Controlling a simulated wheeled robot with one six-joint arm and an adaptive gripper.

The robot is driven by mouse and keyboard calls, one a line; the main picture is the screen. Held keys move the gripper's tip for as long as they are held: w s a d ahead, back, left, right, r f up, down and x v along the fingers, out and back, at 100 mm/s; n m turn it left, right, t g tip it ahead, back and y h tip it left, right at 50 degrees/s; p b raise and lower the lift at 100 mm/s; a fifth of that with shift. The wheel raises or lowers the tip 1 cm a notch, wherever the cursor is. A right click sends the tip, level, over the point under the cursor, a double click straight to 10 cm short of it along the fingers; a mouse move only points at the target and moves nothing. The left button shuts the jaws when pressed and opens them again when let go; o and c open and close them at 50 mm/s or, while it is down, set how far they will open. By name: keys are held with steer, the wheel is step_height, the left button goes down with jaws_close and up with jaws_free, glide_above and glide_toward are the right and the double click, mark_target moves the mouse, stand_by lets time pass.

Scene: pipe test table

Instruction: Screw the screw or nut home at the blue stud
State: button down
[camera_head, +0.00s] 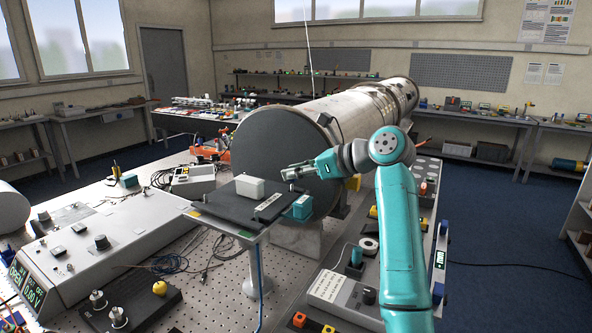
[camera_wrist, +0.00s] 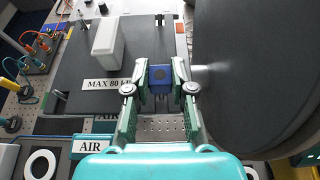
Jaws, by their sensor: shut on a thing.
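My gripper (camera_wrist: 160,82) is shut on a small square blue piece (camera_wrist: 160,72) with a dark round middle, seen between the fingertips in the wrist view. I cannot tell whether this piece is the nut, the screw head or part of the blue stud. Whatever lies beneath it is hidden. In the head view my gripper (camera_head: 294,171) is above the right end of the black platform (camera_head: 235,205), in front of the pipe's dark end face. A short upright post (camera_head: 291,187) shows just below the fingers; its colour is too small to tell.
A white box (camera_head: 250,189) stands on the platform, left of my gripper. A teal box (camera_head: 301,207) is at the platform's right edge. The large pipe's dark end face (camera_wrist: 245,75) rises close on the right in the wrist view. Loose cables lie on the perforated table (camera_head: 215,285).

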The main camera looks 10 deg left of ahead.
steer(key=shift+f, duration=1.2)
stand_by(1.2)
steer(key=shift+r, duration=0.45)
steer(key=c, duration=1.6)
jaws_free()
jaws_close()
steer(key=shift+s+a+f+m+t+h, duration=0.15)
steer(key=shift+m+t+h, duration=0.25)
steer(key=shift+m+t, duration=0.45)
steer(key=m+t+h, duration=0.1)
steer(key=m+t, duration=0.1)
steer(key=t, duration=0.1)
steer(key=shift+m+h, duration=0.25)
steer(key=shift+h, duration=0.15)
steer(key=shift+m+t+h, duration=0.25)
steer(key=shift+m+h, duration=0.15)
steer(key=shift+m, duration=0.1)
